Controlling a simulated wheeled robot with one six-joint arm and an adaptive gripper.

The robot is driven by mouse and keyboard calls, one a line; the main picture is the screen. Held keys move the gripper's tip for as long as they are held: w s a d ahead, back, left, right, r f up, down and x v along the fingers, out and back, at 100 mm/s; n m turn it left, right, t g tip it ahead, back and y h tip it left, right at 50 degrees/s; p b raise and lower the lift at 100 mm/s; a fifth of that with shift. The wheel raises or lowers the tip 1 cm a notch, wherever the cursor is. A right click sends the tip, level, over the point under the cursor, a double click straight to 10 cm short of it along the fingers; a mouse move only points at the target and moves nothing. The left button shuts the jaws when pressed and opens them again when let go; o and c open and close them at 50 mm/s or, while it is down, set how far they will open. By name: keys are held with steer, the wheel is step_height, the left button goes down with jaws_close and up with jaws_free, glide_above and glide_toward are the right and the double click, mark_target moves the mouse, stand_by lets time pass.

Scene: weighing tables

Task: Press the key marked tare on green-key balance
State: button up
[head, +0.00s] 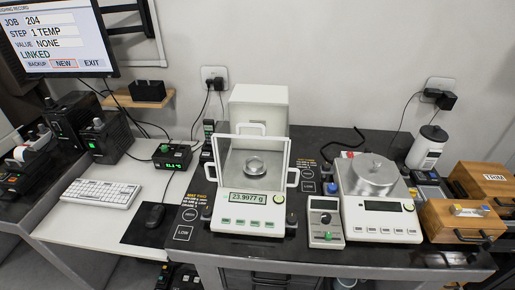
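A white balance with a glass draft shield (222,209) stands on the dark table in the middle. Its display (247,197) reads 23.9977 g, and a row of small green-looking keys (243,222) runs along its front. A round metal piece (255,165) sits inside the shield. The key labels are too small to read, so I cannot tell which is tare. My gripper is not in view.
A small control box with a green knob (326,232) stands between the balances. Wooden boxes (462,219) and a white jar (428,147) are at the right. A keyboard (95,193), mouse (155,215) and monitor (62,35) are at the left.

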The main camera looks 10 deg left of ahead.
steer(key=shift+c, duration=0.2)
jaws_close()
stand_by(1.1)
